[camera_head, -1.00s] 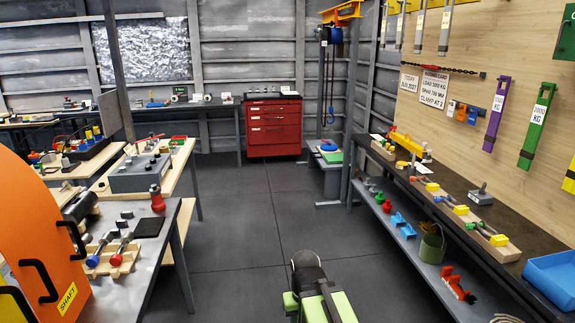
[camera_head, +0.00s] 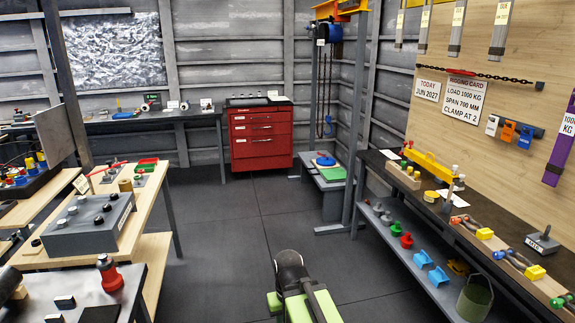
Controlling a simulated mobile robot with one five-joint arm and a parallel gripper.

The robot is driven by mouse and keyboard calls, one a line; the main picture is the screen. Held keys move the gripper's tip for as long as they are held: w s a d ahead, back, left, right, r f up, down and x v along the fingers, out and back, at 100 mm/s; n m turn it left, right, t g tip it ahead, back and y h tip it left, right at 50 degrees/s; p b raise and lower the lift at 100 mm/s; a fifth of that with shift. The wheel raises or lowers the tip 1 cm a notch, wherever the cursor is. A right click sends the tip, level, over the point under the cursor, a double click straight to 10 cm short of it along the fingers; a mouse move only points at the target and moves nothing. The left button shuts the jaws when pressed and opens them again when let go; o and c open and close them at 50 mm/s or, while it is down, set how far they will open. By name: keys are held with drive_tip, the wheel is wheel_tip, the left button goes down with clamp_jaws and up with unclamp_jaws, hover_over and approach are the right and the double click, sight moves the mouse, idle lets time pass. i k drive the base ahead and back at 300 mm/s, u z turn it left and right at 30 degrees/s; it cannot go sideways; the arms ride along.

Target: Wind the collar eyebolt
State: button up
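I cannot pick out the collar eyebolt for certain. Small metal pieces with coloured parts lie in a wooden tray (camera_head: 540,283) on the right bench, too small to tell apart. A grey block (camera_head: 90,226) with several round knobs or bolt heads on top sits on the left wooden-topped bench. A red and dark upright piece (camera_head: 109,274) stands on the nearer dark bench at left. Part of my green and black arm shows at the bottom middle, over the floor and apart from both benches. I cannot make out my gripper's fingers.
The dark floor (camera_head: 225,235) between the benches is clear. A red tool cabinet (camera_head: 262,139) stands at the back wall. A yellow beam (camera_head: 432,168) lies on the right bench. Below it, a shelf (camera_head: 385,240) holds coloured fittings and a green bucket (camera_head: 475,298).

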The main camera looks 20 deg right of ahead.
sight(544, 237)
drive_tip(key=z, duration=1.5)
drive_tip(key=i, duration=1.1)
drive_tip(key=u, duration=0.7)
drive_tip(key=i, duration=1.5)
drive_tip(key=z, duration=0.5)
